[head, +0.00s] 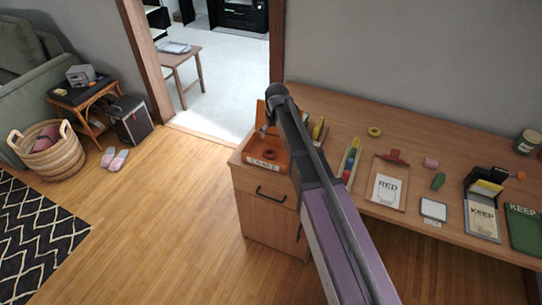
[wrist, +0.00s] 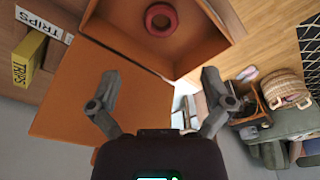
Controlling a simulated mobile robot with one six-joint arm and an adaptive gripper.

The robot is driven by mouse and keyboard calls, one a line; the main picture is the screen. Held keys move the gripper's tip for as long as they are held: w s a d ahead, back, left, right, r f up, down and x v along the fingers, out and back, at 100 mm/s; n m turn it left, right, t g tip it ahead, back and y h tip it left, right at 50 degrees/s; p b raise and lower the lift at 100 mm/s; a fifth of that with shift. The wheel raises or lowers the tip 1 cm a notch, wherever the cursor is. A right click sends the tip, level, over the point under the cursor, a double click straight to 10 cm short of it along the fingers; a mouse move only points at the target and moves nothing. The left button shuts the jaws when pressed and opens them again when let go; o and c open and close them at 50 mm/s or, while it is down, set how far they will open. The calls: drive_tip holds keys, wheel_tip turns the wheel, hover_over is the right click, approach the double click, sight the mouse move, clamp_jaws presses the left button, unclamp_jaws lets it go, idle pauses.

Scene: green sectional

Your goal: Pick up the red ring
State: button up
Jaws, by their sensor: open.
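The red ring (head: 269,154) lies flat inside an open orange box (head: 251,154) on the left end of the wooden desk. In the wrist view the red ring (wrist: 161,32) shows near the top edge, on the floor of the orange box (wrist: 225,25), clear of its walls. My gripper (wrist: 159,84) is open, with its two fingers spread wide and nothing between them. The ring is beyond the fingertips, apart from them. In the head view my arm's end is above the box and partly hides its back and raised lid.
The box's raised orange lid (wrist: 75,95) is close to my left finger in the wrist view. A yellow TRIPS box (wrist: 28,58) stands beside it.

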drive_tip(key=shift+w+a, duration=0.25)
drive_tip(key=shift+a, duration=0.15)
drive_tip(key=b, duration=0.9)
hover_over(270, 152)
drive_tip(key=s, duration=0.3)
wheel_tip(270, 152, down, 8)
drive_tip(key=shift+w+d+f, duration=0.1)
drive_tip(key=shift+f, duration=0.15)
drive_tip(key=shift+w+f+b, duration=0.25)
drive_tip(key=shift+f+b, duration=0.95)
drive_tip(key=shift+f, duration=0.1)
drive_tip(key=shift+w+f+b, duration=0.2)
drive_tip(key=shift+f+b, duration=0.95)
drive_tip(key=shift+f, duration=0.15)
drive_tip(key=shift+c, duration=0.2)
drive_tip(key=c, duration=0.6)
